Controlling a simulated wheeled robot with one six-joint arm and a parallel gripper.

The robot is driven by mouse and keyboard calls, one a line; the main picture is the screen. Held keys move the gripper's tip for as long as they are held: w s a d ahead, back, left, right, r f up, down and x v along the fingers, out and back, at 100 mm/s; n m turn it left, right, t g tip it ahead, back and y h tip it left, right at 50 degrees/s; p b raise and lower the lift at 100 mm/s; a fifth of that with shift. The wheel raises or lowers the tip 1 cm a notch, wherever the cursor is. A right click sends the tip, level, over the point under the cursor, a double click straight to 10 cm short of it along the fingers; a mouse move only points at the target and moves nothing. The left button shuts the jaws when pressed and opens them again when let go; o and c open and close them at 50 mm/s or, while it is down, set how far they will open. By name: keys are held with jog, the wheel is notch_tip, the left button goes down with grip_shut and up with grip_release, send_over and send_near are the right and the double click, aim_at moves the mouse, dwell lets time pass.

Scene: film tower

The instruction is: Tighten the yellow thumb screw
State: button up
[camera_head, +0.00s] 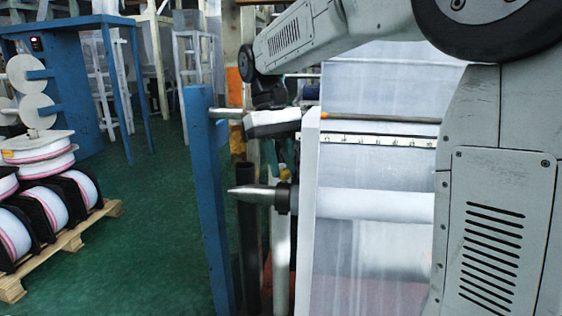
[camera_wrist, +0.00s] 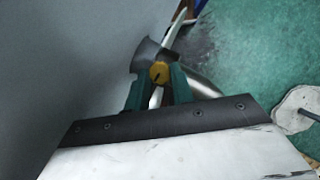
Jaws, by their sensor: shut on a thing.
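The yellow thumb screw (camera_wrist: 159,72) shows in the wrist view as a small round knob with a dark mark, set in a dark collar (camera_wrist: 146,56). My gripper (camera_wrist: 158,88) has its two green fingers on either side of the screw and is shut on it. In the head view my gripper (camera_head: 283,163) points down just above the dark collar (camera_head: 282,197) on the pointed metal shaft (camera_head: 248,194).
A white roll (camera_head: 375,205) continues right of the collar, past a white upright (camera_head: 308,180). A blue post (camera_head: 205,190) stands close on the left. A pallet (camera_head: 65,245) with several spools lies on the green floor, which is clear between pallet and post.

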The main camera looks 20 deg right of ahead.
dwell(0.3)
jog(key=o, duration=1)
jog(key=v, duration=0.7)
jog(key=shift+w+r, duration=0.2)
jog(key=shift+r, duration=0.2)
jog(key=shift+a, duration=0.1)
